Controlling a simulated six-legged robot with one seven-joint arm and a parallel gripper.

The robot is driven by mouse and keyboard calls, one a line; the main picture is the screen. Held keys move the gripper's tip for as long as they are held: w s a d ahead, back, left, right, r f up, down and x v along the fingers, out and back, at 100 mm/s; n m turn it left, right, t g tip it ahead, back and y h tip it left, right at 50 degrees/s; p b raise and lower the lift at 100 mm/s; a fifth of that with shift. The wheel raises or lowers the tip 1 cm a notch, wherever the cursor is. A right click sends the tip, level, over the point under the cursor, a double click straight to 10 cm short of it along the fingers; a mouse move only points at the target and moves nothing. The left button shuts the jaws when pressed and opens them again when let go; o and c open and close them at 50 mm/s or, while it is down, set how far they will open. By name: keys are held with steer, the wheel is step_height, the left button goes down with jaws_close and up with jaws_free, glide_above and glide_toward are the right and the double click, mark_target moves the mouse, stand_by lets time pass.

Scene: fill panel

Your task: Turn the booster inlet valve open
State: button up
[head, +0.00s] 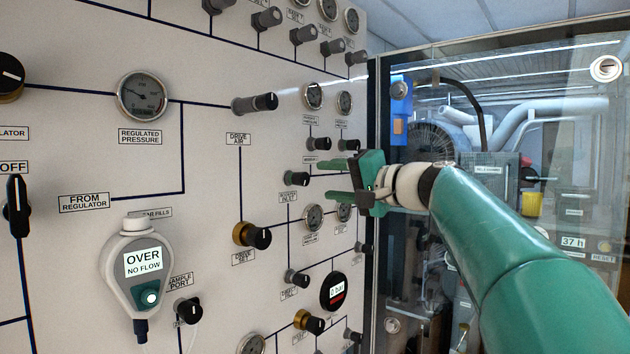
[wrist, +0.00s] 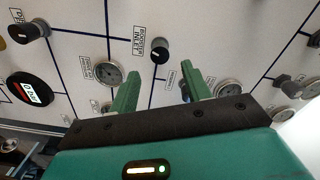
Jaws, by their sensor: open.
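The booster inlet valve is a small dark knob (head: 291,178) on the light panel, just above its "BOOSTER INLET" label (head: 290,197). The same knob (wrist: 160,50) shows in the wrist view, beside its label (wrist: 138,41). My gripper (head: 326,181) has green fingers and is open and empty. It is to the right of the knob in the head view, with the fingers pointing at the panel. In the wrist view my gripper (wrist: 160,85) has the knob between the lines of its two fingers, beyond the tips. The fingers appear apart from the knob.
Close by are round gauges (head: 313,218), other dark knobs (head: 319,144) and a brass-based drive set knob (head: 252,235). A black display reading 0 bar (head: 335,291) is below. A grey handheld device reading "OVER NO FLOW" (head: 142,265) hangs at left. A glass-fronted cabinet (head: 560,130) stands at right.

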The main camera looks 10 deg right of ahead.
steer(key=v, duration=0.7)
steer(key=s+a+f+g+h, duration=0.1)
steer(key=s+a+f+g, duration=0.15)
steer(key=f, duration=0.35)
steer(key=s+a+f+g+h, duration=0.1)
steer(key=s+a+f, duration=0.1)
steer(key=a+f, duration=0.25)
steer(key=s+f+n+g+h, duration=0.1)
steer(key=s+f+n+h, duration=0.1)
steer(key=s+f, duration=0.4)
steer(key=s+a+f+n+g+h, duration=0.1)
steer(key=s+f, duration=0.6)
steer(key=f, duration=0.7)
steer(key=s+a+f+n+g+h, duration=0.1)
steer(key=s+f+n+g+h, duration=0.2)
steer(key=f, duration=0.7)
steer(key=s+h, duration=0.2)
steer(key=s, duration=0.1)
steer(key=shift+s+h, duration=0.3)
